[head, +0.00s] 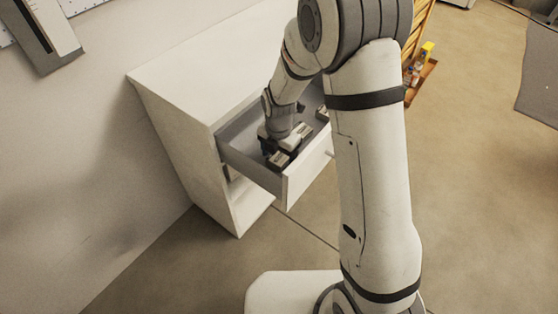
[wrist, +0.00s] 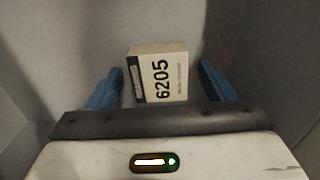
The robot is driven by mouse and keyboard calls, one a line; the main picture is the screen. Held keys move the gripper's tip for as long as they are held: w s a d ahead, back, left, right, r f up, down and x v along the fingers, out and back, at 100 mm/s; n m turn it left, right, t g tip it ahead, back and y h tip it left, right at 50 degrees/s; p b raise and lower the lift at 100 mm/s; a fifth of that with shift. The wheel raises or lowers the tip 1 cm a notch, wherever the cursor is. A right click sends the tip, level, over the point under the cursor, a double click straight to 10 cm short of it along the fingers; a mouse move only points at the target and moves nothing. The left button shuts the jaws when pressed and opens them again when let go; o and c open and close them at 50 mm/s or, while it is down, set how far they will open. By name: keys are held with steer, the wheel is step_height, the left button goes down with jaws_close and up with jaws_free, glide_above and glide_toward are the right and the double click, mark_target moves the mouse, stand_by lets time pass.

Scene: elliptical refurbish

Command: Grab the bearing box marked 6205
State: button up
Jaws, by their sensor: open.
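The bearing box marked 6205 (wrist: 158,75) lies in the drawer in the wrist view, its printed label facing the camera. My gripper (wrist: 162,80) is open, with one blue finger on each side of the box. A gap shows between the box and each finger, wider on the right. In the head view my gripper (head: 276,150) reaches down into the open drawer (head: 237,156). Small boxes (head: 279,159) show beside it there, but their labels are too small to read.
The drawer belongs to a white cabinet (head: 180,100) against the wall. The drawer's walls stand close around my gripper. A wooden rack (head: 416,35) with small items (head: 424,55) stands behind my arm.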

steer(key=shift+c, duration=0.4)
steer(key=c, duration=1)
steer(key=shift+c, duration=0.2)
